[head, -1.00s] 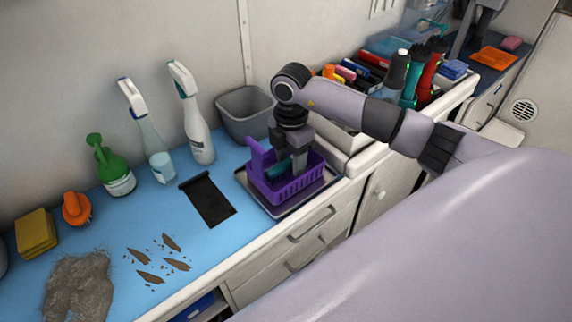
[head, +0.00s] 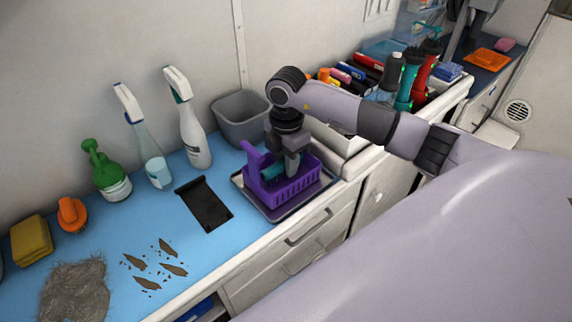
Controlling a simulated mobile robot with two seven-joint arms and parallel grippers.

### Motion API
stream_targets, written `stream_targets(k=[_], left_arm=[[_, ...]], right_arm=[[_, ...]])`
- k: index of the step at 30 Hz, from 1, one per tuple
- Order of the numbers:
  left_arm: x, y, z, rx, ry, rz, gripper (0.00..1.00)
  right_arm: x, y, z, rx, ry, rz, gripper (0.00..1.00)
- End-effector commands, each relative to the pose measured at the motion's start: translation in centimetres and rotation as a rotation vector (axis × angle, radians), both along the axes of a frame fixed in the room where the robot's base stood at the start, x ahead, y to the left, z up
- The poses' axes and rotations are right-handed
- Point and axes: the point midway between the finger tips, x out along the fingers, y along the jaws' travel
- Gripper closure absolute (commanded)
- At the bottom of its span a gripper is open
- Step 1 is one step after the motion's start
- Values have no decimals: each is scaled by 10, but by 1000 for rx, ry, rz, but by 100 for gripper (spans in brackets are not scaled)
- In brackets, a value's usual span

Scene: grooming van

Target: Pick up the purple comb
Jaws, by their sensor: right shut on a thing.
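A purple slatted basket (head: 292,191) stands on a grey tray (head: 243,186) at the counter's front edge. A purple upright piece (head: 251,158) rises at its left side; I cannot tell whether it is the comb or part of the basket. A teal item (head: 269,166) shows inside the basket, partly hidden. My right gripper (head: 292,170) points down into the basket, beside the teal item. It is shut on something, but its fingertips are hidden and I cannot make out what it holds. My left gripper is not in view.
A grey bin (head: 241,121) stands behind the basket. A crowded bottle tray is at right.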

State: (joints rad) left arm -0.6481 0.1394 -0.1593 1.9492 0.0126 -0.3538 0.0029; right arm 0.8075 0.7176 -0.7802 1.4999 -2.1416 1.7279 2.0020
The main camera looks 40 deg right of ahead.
Motion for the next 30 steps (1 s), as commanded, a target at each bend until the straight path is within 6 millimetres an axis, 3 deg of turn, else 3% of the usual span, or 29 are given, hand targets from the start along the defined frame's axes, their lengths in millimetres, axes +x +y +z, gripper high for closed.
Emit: stream_targets(k=[5, 18, 24, 30], left_arm=[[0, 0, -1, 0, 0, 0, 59], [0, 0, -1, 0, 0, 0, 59], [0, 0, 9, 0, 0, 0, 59], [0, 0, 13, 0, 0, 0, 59]], right_arm=[[1, 0, 30, 1, -7, 0, 100], [1, 0, 142, -1, -6, -1, 100], [1, -1, 173, -2, -4, -2, 100], [0, 0, 187, 0, -1, -1, 100]])
